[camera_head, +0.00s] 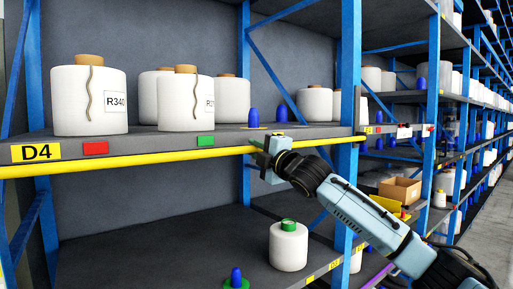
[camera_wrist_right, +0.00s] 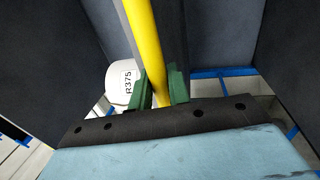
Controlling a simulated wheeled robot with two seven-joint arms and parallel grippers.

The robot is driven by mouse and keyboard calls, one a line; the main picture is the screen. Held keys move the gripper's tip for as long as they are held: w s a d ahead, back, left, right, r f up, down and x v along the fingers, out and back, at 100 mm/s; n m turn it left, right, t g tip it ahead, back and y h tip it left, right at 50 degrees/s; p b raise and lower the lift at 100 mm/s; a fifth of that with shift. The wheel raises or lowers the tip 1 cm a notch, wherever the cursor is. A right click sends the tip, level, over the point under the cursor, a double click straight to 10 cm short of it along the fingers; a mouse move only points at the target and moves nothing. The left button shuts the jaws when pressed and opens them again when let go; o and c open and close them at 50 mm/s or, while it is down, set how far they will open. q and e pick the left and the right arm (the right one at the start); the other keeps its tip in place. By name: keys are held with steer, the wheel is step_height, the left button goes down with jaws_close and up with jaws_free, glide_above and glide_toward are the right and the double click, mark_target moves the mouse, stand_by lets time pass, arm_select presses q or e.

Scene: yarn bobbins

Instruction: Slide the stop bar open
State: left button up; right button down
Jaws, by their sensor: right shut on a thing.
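The yellow stop bar (camera_head: 150,160) runs along the front edge of the shelf marked D4 in the head view. It also shows in the right wrist view (camera_wrist_right: 142,35), running down between the fingers. My right gripper (camera_head: 263,155) is at the bar, to the right of the green tag. In the wrist view its green fingers (camera_wrist_right: 160,92) stand on either side of the bar, shut on it. The fingertips are partly hidden in the head view. My left gripper is not in view.
A green-topped bobbin (camera_head: 288,247) stands on the lower shelf. A blue upright (camera_head: 349,70) rises right of my gripper. A cardboard box (camera_head: 400,190) is farther right.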

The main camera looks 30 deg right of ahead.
steer(key=c, duration=1.4)
jaws_free()
steer(key=shift+o, duration=0.2)
steer(key=b+v, duration=0.4)
steer(key=v, duration=0.9)
steer(key=shift+s, duration=0.2)
steer(key=shift+f, duration=0.1)
